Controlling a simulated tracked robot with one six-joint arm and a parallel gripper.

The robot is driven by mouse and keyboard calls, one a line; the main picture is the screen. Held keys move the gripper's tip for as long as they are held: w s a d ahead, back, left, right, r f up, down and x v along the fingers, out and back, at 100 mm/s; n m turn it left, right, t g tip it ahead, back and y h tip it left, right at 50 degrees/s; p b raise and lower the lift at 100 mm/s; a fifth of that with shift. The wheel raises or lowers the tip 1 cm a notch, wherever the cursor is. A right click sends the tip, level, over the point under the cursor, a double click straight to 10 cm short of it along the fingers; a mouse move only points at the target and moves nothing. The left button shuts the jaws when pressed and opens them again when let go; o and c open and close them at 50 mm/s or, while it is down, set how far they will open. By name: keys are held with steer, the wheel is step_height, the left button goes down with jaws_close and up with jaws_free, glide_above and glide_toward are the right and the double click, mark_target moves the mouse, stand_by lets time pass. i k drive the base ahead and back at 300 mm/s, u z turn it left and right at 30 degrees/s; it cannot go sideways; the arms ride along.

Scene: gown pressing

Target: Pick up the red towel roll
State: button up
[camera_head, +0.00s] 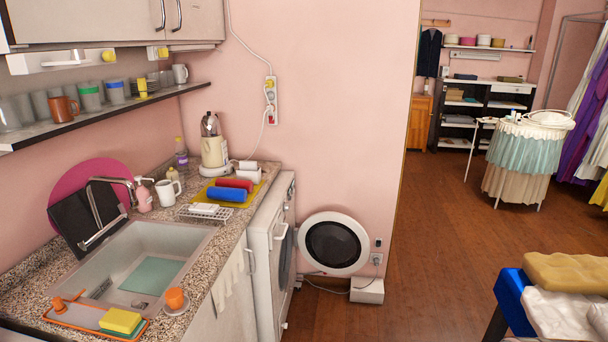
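The red towel roll (234,184) lies on its side on the granite counter, toward its far right end, on or over a yellow mat (246,201). A blue roll (227,195) lies right in front of it and hides part of its lower side. White rolls (247,174) lie just behind it. My gripper is not in view.
The sink (143,262) fills the nearer counter. A white washer (274,244) stands at the counter's end. The wooden floor (420,240) to the right is mostly clear.

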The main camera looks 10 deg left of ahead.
mark_target(223, 182)
steer(key=i, duration=2.8)
steer(key=u, duration=2.25)
